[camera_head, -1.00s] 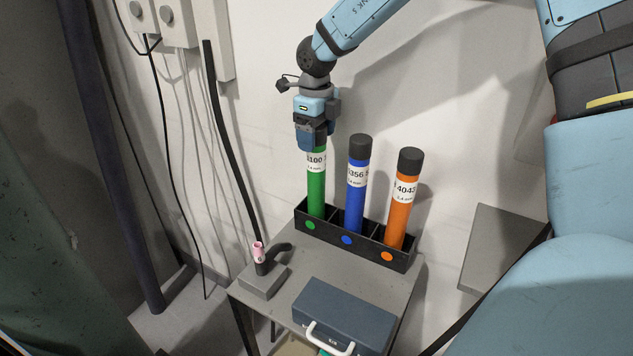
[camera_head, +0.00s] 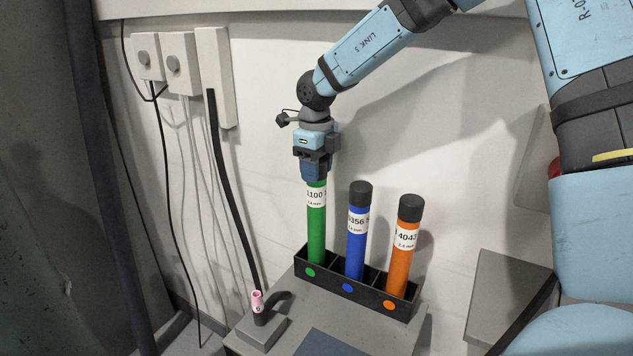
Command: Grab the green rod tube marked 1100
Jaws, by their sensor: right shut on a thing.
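The green rod tube (camera_head: 316,235) marked 1100 stands upright in the left compartment of the black holder (camera_head: 338,284). Its lower end is hidden behind the holder's front wall. My right gripper (camera_head: 314,172) comes down from above and is shut on the top of the green tube, hiding its cap. My left gripper is not in view.
A blue tube (camera_head: 356,243) and an orange tube (camera_head: 399,265), both with black caps, stand beside it in the holder. A torch (camera_head: 262,315) on a grey block stands at the front left of the table (camera_head: 290,308). The wall is close behind.

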